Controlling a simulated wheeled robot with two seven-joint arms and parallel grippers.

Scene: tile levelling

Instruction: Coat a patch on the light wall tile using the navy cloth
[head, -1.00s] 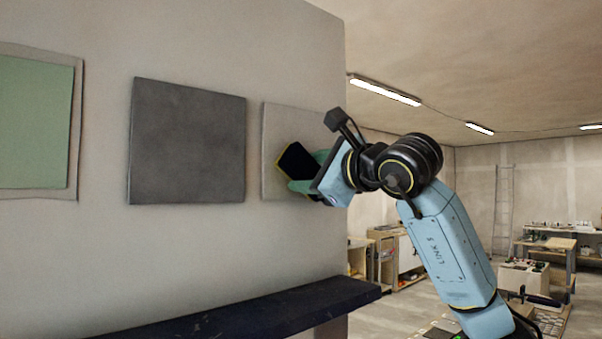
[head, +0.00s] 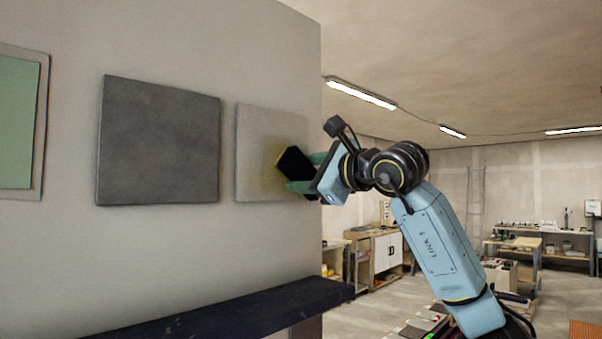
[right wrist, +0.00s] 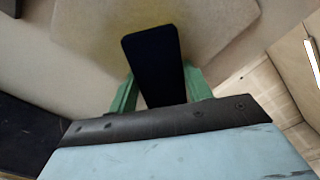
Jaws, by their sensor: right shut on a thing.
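The light wall tile (head: 258,126) hangs at the right end of the wall in the head view; it also fills the top middle of the right wrist view (right wrist: 215,30). A faint yellowish patch (head: 270,180) shows on the tile beside the cloth. In the right wrist view the cloth (right wrist: 155,62) stands between the green fingers, over the tile. Whether it touches the tile I cannot tell. My left gripper is out of view.
A dark grey tile (head: 158,142) hangs left of the light one, and a green framed panel (head: 18,125) is at the far left. A dark shelf (head: 225,315) juts out below. The wall ends just right of the light tile; workbenches stand behind.

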